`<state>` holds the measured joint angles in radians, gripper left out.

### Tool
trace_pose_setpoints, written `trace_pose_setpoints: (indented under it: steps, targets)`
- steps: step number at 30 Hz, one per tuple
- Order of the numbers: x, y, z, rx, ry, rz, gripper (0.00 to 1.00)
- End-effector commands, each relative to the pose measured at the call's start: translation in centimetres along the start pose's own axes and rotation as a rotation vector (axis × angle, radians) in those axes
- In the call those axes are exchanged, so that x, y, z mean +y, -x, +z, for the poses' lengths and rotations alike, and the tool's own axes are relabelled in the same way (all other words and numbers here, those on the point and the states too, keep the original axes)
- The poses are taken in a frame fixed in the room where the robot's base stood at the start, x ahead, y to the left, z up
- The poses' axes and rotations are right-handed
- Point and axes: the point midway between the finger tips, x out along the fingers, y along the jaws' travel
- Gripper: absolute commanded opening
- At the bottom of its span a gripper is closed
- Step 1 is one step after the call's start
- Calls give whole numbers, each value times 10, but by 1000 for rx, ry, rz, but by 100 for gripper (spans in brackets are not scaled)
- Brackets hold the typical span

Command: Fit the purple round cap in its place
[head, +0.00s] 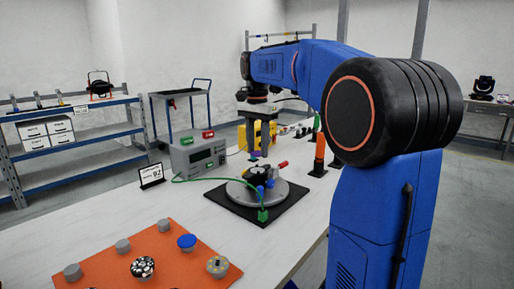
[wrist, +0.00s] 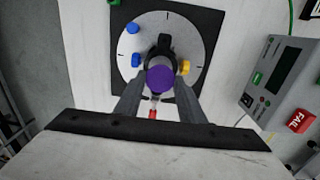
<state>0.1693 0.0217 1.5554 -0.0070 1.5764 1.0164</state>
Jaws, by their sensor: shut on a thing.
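My gripper (wrist: 158,88) is shut on the purple round cap (wrist: 160,79), which shows between the two fingers in the wrist view. In the head view my gripper (head: 257,150) is above the round grey plate (head: 290,196), and the cap is small there. The plate (wrist: 127,78), seen from above in the wrist view, lies on a black square mat (wrist: 205,22). It carries a black part (wrist: 165,42), blue parts (wrist: 136,60) and a yellow part (wrist: 184,67). The cap hides what is directly beneath it; I cannot tell whether it touches anything.
A grey tester box (head: 198,153) with a green cable stands left of the plate. A number card (head: 151,175) stands nearby. An orange mat (head: 125,262) in front holds grey pegs and a blue cap (head: 187,241). Orange and black posts (head: 319,155) stand to the right.

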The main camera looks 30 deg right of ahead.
Motion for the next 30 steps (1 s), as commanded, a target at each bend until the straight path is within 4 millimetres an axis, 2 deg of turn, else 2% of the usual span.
trace_pose_setpoints:
  steps: [21, 30]
  targets:
    - [0, -49, 0, 0, 0, 1, 15]
    - [-1, -56, 0, 0, 0, 0, 15]
